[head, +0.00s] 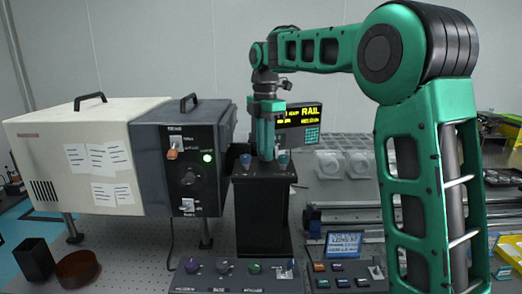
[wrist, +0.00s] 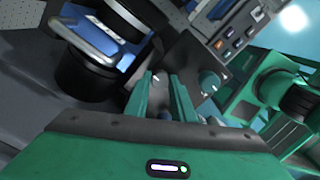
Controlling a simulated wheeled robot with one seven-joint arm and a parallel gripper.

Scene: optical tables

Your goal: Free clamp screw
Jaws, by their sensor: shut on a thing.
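My gripper (head: 266,154) points straight down onto the top of a black block-shaped stand (head: 263,215) in the middle of the head view. Its green fingers are shut on a small knob, probably the clamp screw, which the fingers mostly hide. The wrist view shows the two fingers (wrist: 162,88) close together, with a bluish bit between them. Whether the held screw is tight or loose cannot be told.
A dark control box (head: 187,150) with a lever and dial, joined to a white cabinet (head: 75,150), stands left. A knob panel (head: 230,278) lies in front of the stand. A yellow-lettered display (head: 300,120) is behind. Rails (head: 340,195) lie right.

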